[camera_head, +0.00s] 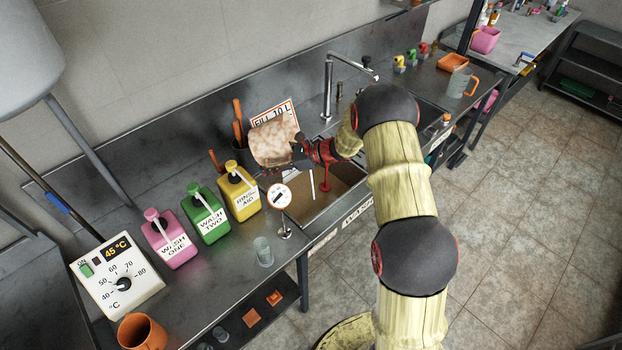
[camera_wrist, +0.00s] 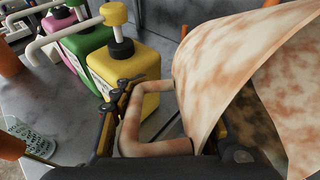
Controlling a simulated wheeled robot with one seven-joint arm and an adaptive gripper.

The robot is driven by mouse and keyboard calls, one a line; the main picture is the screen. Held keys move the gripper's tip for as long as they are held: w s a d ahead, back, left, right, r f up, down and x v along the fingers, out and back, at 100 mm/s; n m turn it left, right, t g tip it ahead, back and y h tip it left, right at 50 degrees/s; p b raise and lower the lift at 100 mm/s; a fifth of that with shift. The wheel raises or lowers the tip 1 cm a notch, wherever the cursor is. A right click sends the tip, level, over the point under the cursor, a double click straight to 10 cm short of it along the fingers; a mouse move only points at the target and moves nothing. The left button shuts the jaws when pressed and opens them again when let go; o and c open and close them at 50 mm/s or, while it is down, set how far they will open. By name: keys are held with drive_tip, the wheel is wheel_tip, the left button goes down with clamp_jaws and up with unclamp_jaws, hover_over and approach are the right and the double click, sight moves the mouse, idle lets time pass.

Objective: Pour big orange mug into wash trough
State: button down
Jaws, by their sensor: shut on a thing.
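My gripper (camera_head: 305,153) is shut on the handle (camera_wrist: 135,125) of a large mug with mottled cream and rust-orange sides. The mug (camera_head: 272,142) is held up at the back left of the wash trough (camera_head: 322,228), beside the yellow bottle. In the wrist view the mug (camera_wrist: 225,65) fills the upper right, and part of its inside shows at the right edge. Its exact tilt and contents are hard to tell. The trough holds something brown and has a label on its front edge; my arm hides part of it.
Yellow (camera_head: 238,190), green (camera_head: 207,213) and pink (camera_head: 172,238) pump bottles stand left of the trough. A clear glass (camera_head: 263,251), temperature dial box (camera_head: 117,276) and plain orange mug (camera_head: 142,332) are nearer. A tall tap (camera_head: 328,85) and sign (camera_head: 274,115) stand behind.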

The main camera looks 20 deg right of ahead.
drive_tip(key=shift+d+f+y+b, duration=0.1)
drive_tip(key=shift+f+y+b, duration=0.2)
drive_tip(key=shift+f+b, duration=0.25)
wheel_tip(320, 180, down, 8)
drive_tip(key=d+t+y+b, duration=0.1)
drive_tip(key=d+b, duration=0.1)
drive_tip(key=b, duration=0.6)
drive_tip(key=shift+s+d+y, duration=0.25)
drive_tip(key=shift+s+y, duration=0.15)
drive_tip(key=shift+s, duration=0.05)
idle(0.7)
drive_tip(key=shift+s+d+r+t+y+b, duration=0.1)
drive_tip(key=shift+d+r+t+y+b, duration=0.25)
drive_tip(key=shift+y+b, duration=0.2)
idle(0.4)
